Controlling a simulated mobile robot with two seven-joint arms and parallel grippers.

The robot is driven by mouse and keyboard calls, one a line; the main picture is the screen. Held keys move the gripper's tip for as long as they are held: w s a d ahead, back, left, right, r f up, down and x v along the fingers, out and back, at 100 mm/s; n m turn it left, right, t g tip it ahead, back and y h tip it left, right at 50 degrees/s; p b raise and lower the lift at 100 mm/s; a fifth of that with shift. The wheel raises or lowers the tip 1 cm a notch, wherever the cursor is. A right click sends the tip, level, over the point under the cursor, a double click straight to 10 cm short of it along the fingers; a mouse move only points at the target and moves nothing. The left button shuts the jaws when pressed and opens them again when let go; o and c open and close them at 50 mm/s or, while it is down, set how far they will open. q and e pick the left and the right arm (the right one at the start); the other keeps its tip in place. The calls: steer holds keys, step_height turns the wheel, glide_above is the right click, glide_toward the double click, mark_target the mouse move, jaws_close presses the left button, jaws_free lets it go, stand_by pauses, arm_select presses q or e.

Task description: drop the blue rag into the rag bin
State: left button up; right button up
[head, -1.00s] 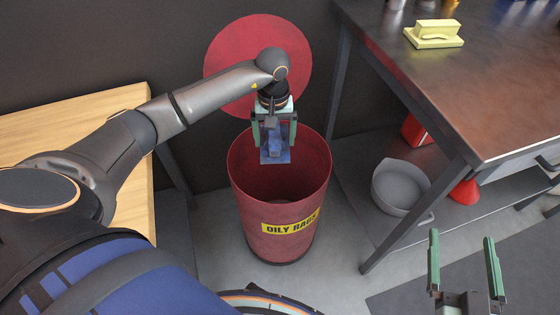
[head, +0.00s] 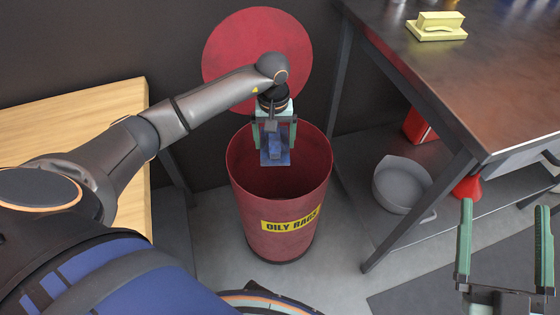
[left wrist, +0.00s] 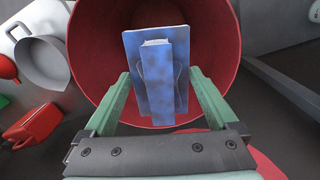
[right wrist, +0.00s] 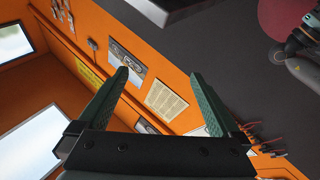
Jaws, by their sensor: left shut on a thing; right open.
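The rag bin (head: 283,232) is a round red can with a yellow "OILY RAGS" label, its mouth open and its round red lid (head: 240,35) raised behind it. My left gripper (head: 275,148) is shut on the blue rag (head: 276,158), holding it over the bin's mouth. In the left wrist view the rag (left wrist: 157,75) is a flat blue piece with a raised middle strip between the fingers, and the bin's red wall (left wrist: 220,30) surrounds it. My right gripper (head: 507,245) is open and empty at the lower right.
A dark metal workbench (head: 500,90) stands at the right with a yellow block-like item (head: 437,27) on top. A grey pot (head: 400,185) and a red funnel-like item (head: 467,188) sit on its lower shelf. A wooden table (head: 110,105) stands at the left.

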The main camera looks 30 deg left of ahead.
arm_select(q)
steer(key=o, duration=1.1)
steer(key=shift+o, duration=0.2)
steer(key=shift+r, duration=0.3)
step_height(320, 180, up, 12)
steer(key=p, duration=0.2)
steer(key=shift+p, duration=0.3)
arm_select(e)
step_height(320, 180, down, 14)
steer(key=m+g+h, duration=0.3)
steer(key=g+h, duration=0.1)
steer(key=g, duration=0.1)
steer(key=shift+w+d+f+g, duration=0.25)
steer(key=shift+w+d+g, duration=0.05)
steer(key=shift+w+d, duration=0.15)
steer(key=shift+s, duration=0.1)
